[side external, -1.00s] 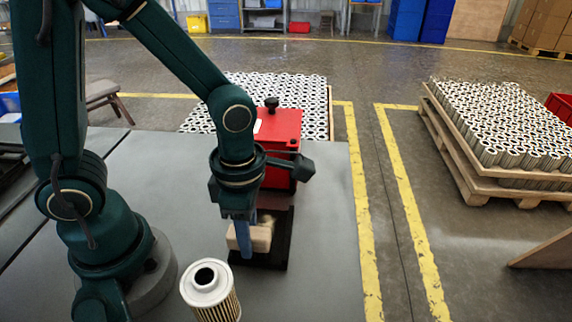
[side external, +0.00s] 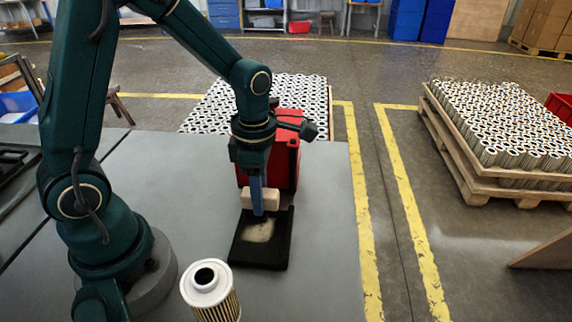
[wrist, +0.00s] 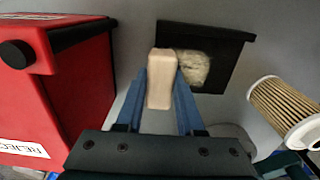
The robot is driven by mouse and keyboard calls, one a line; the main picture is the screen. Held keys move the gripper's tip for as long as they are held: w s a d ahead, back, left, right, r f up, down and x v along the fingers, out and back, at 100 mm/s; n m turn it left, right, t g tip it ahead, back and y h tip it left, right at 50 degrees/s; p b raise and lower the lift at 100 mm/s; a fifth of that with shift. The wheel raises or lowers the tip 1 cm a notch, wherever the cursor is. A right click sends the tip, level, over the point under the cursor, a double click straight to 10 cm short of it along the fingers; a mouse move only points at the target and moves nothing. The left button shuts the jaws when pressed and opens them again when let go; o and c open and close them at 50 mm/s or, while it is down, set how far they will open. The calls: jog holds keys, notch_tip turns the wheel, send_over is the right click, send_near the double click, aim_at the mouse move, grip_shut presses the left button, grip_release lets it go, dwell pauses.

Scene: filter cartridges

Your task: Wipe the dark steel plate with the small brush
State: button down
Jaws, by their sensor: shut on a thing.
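The dark steel plate (side external: 246,252) lies flat on the grey table, with a pale dusty patch (side external: 260,230) on it. The plate also shows in the wrist view (wrist: 228,47), with the patch (wrist: 194,67) beside the brush. My gripper (side external: 259,209) is shut on the small brush (side external: 268,200), a pale wooden block, at the plate's far edge. In the wrist view the brush (wrist: 160,85) sits between the blue fingers of my gripper (wrist: 161,92). Its bristles are hidden, and I cannot tell whether it touches the plate.
A red box (side external: 285,165) stands close behind the brush; its label reads REJECT in the wrist view (wrist: 20,148). A filter cartridge (side external: 210,290) stands at the table's front, left of the plate. Bare table lies left of the plate (side external: 180,190).

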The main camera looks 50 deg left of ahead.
jog(key=shift+w+d, duration=0.35)
jog(key=shift+d, duration=0.1)
jog(key=shift+s+d, duration=3.45)
jog(key=shift+s, duration=0.05)
jog(key=shift+w+a, duration=3.55)
jog(key=shift+a, duration=0.05)
jog(key=shift+s+d+r, duration=0.1)
jog(key=shift+d+r, duration=0.05)
jog(key=shift+r, duration=3.95)
